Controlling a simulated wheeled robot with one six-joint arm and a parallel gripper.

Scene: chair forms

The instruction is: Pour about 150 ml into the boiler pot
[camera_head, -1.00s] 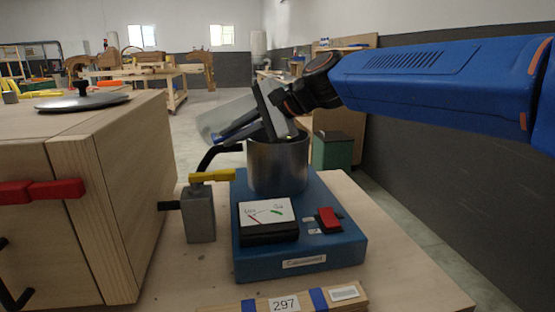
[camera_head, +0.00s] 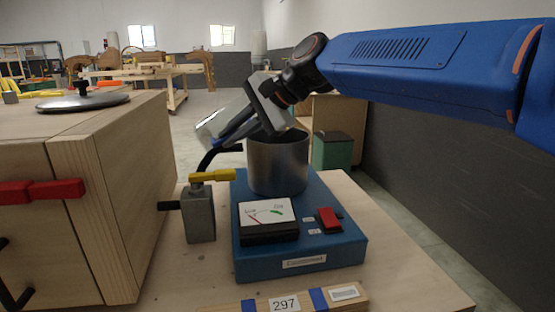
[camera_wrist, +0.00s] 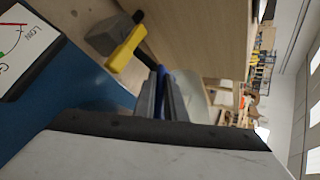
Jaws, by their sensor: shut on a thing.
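The boiler pot (camera_head: 278,166) is a grey metal cylinder, upright on a blue base unit (camera_head: 300,262). My gripper (camera_head: 230,132) is above and left of the pot's rim, tilted down to the left. It is shut on a pale, see-through container (camera_head: 210,122), which is tilted and partly hidden behind the fingers. In the wrist view, my gripper's fingers (camera_wrist: 168,95) are close together with the pale container (camera_wrist: 196,98) just beyond them. I cannot see any liquid or the inside of the pot clearly.
A grey block with a yellow lever (camera_head: 200,212) and black spout stands left of the base. The base carries a dial (camera_head: 268,213) and red switch (camera_head: 328,220). A wooden cabinet (camera_head: 120,190) with a lid (camera_head: 84,102) on top stands left. A wall is right.

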